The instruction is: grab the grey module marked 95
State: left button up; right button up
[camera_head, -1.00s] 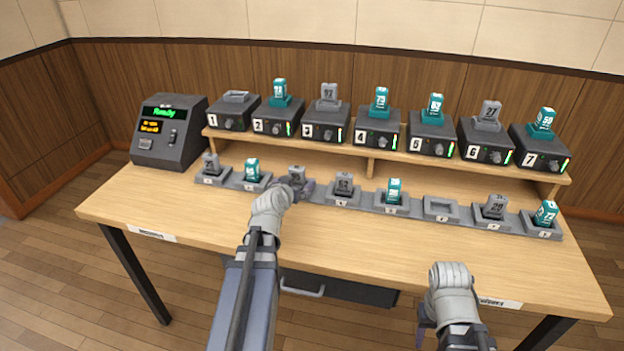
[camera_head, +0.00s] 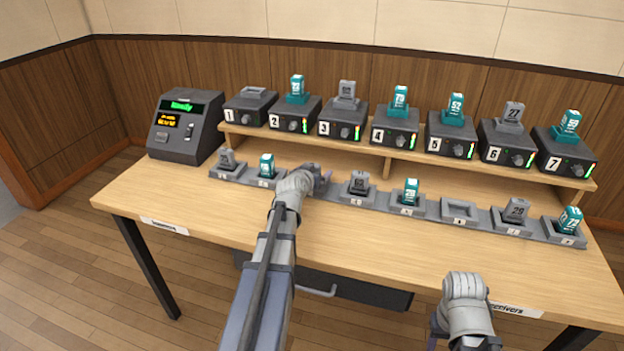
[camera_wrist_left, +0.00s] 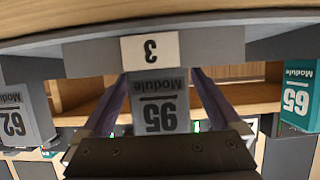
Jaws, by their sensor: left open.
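The grey module marked 95 (camera_wrist_left: 159,110) stands in slot 3 of the front rack and shows upside down in the left wrist view. My left gripper (camera_wrist_left: 162,92) is open, with one finger on each side of the module. I cannot tell whether the fingers touch it. In the head view my left gripper (camera_head: 318,180) reaches over the front rack and mostly hides the module. My right gripper (camera_head: 440,325) is low at the table's front edge, away from the rack; its fingers are mostly hidden behind its wrist.
Beside it in the rack stand the teal module 65 (camera_head: 266,165) and the grey module 62 (camera_head: 358,183). Slot 6 (camera_head: 459,210) is empty. Numbered receivers (camera_head: 340,125) stand on the shelf behind. A console (camera_head: 185,130) is at the left. The table's front (camera_head: 220,215) is clear.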

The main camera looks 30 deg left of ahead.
pick_arm(q)
jog(key=shift+s, duration=0.1)
jog(key=shift+c, duration=0.2)
jog(key=c, duration=1.5)
jog(key=shift+o, duration=0.2)
jog(key=shift+r, duration=0.1)
notch_tip(320, 180, up, 10)
jog(key=p, duration=1)
